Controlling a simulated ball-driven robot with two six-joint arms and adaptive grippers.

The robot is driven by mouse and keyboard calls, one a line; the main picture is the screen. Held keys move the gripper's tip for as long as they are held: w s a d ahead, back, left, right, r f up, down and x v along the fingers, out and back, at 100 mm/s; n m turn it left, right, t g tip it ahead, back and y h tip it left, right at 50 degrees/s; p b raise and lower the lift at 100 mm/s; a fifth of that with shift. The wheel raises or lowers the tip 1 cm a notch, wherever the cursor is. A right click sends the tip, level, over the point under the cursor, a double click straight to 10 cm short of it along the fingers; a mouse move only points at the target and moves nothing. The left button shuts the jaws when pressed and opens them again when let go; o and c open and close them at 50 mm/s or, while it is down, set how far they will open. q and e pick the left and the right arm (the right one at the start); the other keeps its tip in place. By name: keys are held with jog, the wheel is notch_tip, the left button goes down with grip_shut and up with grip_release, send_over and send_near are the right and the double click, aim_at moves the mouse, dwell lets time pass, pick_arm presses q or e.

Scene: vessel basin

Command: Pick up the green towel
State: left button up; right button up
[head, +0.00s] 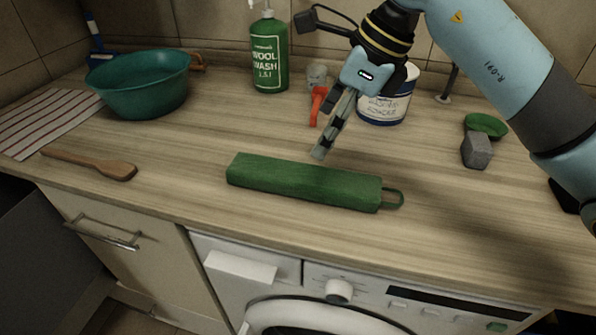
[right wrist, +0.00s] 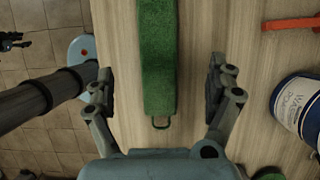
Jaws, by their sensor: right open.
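The green towel (head: 300,183) lies as a long folded bar on the wooden counter, with a small loop at its right end in the head view. It also shows in the right wrist view (right wrist: 158,62), running lengthwise between the open fingers, with the loop at the near end. My right gripper (head: 319,153) is above the counter, just behind the towel in the head view. In the right wrist view the gripper (right wrist: 160,85) is open and empty, with a finger on each side of the towel and apart from it.

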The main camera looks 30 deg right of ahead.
send_over(304, 173)
jog(key=s+d, duration=0.1)
jog(key=s, duration=0.1)
jog(key=f, duration=0.4)
jog(key=shift+w+d+f, duration=0.2)
jog(key=shift+w, duration=0.05)
jog(key=p+x, duration=0.1)
jog(key=x, duration=0.3)
jog(key=shift+s+f, duration=0.15)
jog(key=shift+f, duration=0.1)
jog(key=shift+a+f, duration=0.15)
jog(key=shift+f, duration=0.3)
jog(key=shift+c, duration=0.2)
jog(key=c, duration=1.3)
jog(key=shift+r, duration=0.1)
